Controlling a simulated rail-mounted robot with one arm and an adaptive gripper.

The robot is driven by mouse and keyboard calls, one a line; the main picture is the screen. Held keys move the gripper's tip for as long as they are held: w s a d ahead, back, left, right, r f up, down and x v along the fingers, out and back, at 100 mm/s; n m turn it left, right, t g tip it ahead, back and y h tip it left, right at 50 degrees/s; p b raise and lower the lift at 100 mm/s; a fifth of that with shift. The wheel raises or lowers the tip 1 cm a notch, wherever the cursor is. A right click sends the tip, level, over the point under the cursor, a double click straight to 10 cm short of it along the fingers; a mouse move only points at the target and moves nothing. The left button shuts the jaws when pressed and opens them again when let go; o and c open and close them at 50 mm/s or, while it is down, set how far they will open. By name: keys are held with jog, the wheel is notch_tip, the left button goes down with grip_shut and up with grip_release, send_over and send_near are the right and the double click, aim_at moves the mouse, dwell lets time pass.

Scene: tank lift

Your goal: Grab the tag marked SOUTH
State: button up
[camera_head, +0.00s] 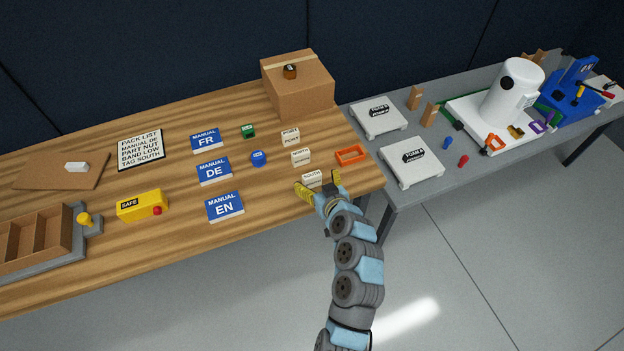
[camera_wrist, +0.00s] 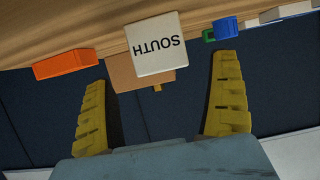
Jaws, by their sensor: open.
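The tag marked SOUTH (camera_head: 312,177) is a small cream block near the front edge of the wooden table, at its right end. In the wrist view the SOUTH tag (camera_wrist: 156,45) shows its lettering upside down and lies between and beyond my fingertips. My gripper (camera_head: 319,187) is open, with its yellow fingers spread on either side of the tag. The fingers also show in the wrist view (camera_wrist: 158,68), with no contact on the tag visible. The NORTH tag (camera_head: 301,157) and the PORT tag (camera_head: 290,136) stand behind it in a row.
An orange open frame (camera_head: 350,154) lies right of the tags. Blue manuals marked FR, DE and EN (camera_head: 225,206) lie to the left, with a blue item (camera_head: 258,158) and a green item (camera_head: 248,131) between. A cardboard box (camera_head: 300,91) stands at the back. A grey table (camera_head: 448,177) adjoins on the right.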

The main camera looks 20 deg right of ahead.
aim_at(314, 178)
jog(key=shift+x, duration=1.75)
jog(key=shift+a, duration=0.15)
jog(key=c, duration=1.2)
jog(key=shift+o, duration=0.2)
